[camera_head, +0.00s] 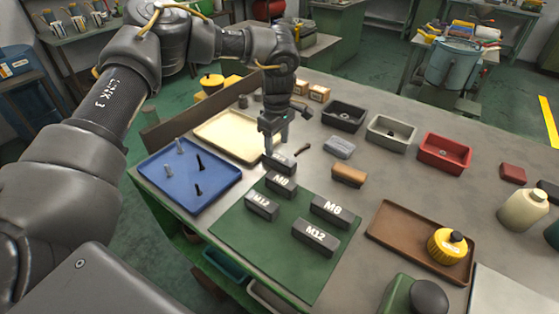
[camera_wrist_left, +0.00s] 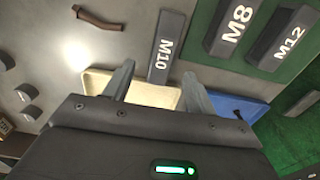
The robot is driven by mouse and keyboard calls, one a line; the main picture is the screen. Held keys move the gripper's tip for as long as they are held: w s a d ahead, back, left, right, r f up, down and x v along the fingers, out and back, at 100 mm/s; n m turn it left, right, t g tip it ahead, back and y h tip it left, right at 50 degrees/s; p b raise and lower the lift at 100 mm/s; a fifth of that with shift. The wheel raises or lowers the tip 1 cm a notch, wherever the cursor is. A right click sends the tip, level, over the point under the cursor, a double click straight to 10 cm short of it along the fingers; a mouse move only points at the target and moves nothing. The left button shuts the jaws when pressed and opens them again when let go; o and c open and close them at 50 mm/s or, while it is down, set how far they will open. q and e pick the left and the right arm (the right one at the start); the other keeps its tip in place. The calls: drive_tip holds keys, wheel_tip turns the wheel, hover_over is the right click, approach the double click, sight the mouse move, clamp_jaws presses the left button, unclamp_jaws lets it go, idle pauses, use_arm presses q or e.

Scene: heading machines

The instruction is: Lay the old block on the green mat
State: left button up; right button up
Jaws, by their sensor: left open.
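My left gripper (camera_head: 275,140) is open and empty above the bench, just behind a dark grey block (camera_head: 280,163). In the left wrist view this block reads M10 (camera_wrist_left: 166,46); it lies on bare bench beside the mat, beyond and between the fingertips (camera_wrist_left: 158,75). I cannot tell by look which block is old. My right gripper is not in view.
A blue tray (camera_head: 210,195) with several bolts and a cream tray (camera_head: 220,130) lie left. Black, grey and red bins (camera_head: 446,152) stand behind.

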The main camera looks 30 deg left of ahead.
sight(276, 156)
use_arm(q)
drive_tip(key=shift+f, duration=0.3)
drive_tip(key=shift+s+f+p, duration=0.15)
drive_tip(key=shift+f+p, duration=0.3)
drive_tip(key=f, duration=0.2)
drive_tip(key=f+p, duration=0.1)
drive_tip(key=shift+a+f, duration=0.2)
drive_tip(key=shift+f, duration=0.5)
drive_tip(key=shift+c, duration=0.2)
drive_tip(key=shift+r, duration=0.1)
clamp_jaws()
